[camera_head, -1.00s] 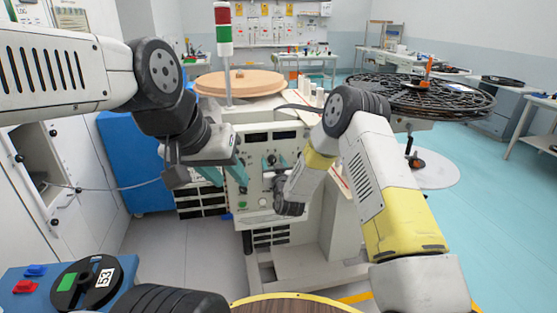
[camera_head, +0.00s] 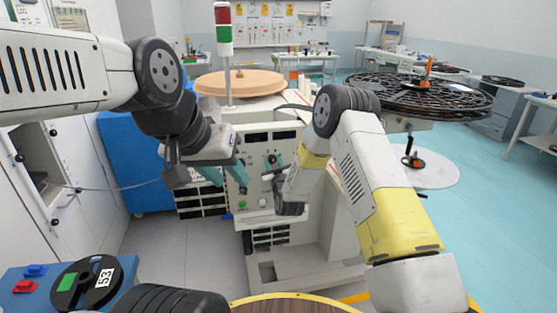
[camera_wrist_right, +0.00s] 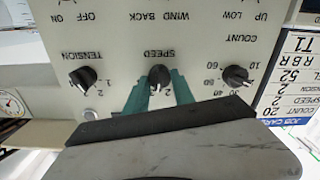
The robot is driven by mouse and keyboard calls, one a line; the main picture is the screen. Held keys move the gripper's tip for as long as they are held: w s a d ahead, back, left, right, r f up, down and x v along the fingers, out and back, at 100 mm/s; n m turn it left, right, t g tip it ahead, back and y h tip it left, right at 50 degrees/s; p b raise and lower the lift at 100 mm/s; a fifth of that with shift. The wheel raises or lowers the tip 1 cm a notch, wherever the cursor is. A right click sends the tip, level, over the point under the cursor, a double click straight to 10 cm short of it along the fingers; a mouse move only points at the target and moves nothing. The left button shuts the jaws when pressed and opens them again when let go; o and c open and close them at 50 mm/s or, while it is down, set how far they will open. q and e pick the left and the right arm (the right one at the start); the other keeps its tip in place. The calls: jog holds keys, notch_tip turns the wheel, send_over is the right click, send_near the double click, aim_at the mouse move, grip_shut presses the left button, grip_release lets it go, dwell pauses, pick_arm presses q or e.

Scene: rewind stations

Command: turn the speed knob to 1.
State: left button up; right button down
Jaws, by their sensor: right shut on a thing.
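The speed knob (camera_wrist_right: 159,76) is a small black knob in the middle of the panel in the right wrist view, which shows the panel upside down. A "SPEED" label and partly covered scale numbers surround it. My right gripper (camera_wrist_right: 159,84) has its teal fingers on both sides of the knob and is shut on it. The fingers hide part of the scale, so I cannot tell the exact setting. In the head view my right wrist covers much of the control panel (camera_head: 250,188). My left gripper (camera_head: 225,174) is open and empty in front of the panel's left side.
The tension knob (camera_wrist_right: 83,77) and count knob (camera_wrist_right: 235,76) flank the speed knob closely. A job card (camera_wrist_right: 290,80) stands beside the panel. A red-green signal tower (camera_head: 223,30) rises behind, and a large black reel (camera_head: 425,93) is at the right.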

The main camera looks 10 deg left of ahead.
jog(key=n, duration=0.7)
jog(key=shift+s+a, duration=0.1)
jog(key=shift+a, duration=0.05)
jog(key=n, duration=0.4)
jog(key=shift+f, duration=0.1)
jog(key=shift+f+n, duration=0.1)
jog(key=shift+n, duration=2.1)
jog(key=c, duration=1.1)
grip_release()
jog(key=shift+o, duration=0.2)
jog(key=v, duration=0.7)
jog(key=shift+s, duration=0.35)
